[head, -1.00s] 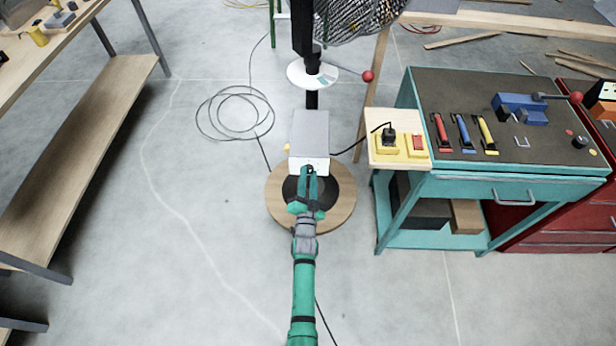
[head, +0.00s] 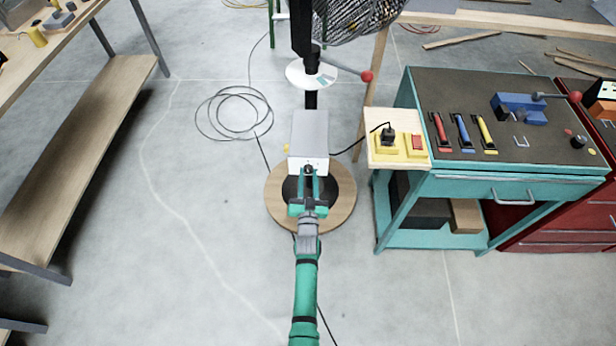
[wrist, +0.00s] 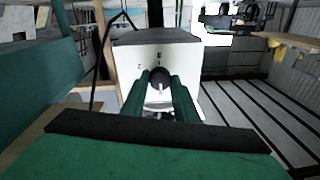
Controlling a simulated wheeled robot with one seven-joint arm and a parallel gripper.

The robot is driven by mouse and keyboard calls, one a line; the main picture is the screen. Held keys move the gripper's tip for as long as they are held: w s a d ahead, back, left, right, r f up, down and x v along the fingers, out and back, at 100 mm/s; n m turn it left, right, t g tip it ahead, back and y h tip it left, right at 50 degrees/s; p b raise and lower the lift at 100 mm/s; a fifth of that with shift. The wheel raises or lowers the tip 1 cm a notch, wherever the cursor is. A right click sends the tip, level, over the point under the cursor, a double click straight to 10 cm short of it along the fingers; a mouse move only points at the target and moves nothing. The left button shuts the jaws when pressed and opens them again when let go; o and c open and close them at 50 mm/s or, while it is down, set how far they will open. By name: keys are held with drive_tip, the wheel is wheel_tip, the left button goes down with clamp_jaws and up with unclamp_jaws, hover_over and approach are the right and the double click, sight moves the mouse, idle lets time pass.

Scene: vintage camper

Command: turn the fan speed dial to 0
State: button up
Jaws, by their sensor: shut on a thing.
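The fan's control box (head: 309,135) is a grey-white box on the fan's post, above a round wooden base (head: 343,197). The dark, round fan speed dial (wrist: 159,75) is on the box's front face, also seen in the wrist view (wrist: 183,62). Small marks surround the dial; they are too small to read. My gripper (head: 308,172) reaches the box's front from below. In the wrist view its two green fingers (wrist: 161,92) are shut on the dial, one on each side. The fingers hide part of the dial in the head view.
A teal workbench (head: 475,183) with tools stands to the right. A wooden board with yellow sockets (head: 386,146) sticks out from its left side. A coiled cable (head: 234,113) lies on the floor behind left. A wooden shelf (head: 75,160) stands far left.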

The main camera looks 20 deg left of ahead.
drive_tip(key=o, duration=1.1)
drive_tip(key=shift+c, duration=0.2)
drive_tip(key=shift+s, duration=0.1)
drive_tip(key=v, duration=1)
drive_tip(key=shift+s+d, duration=0.15)
drive_tip(key=shift+s, duration=0.15)
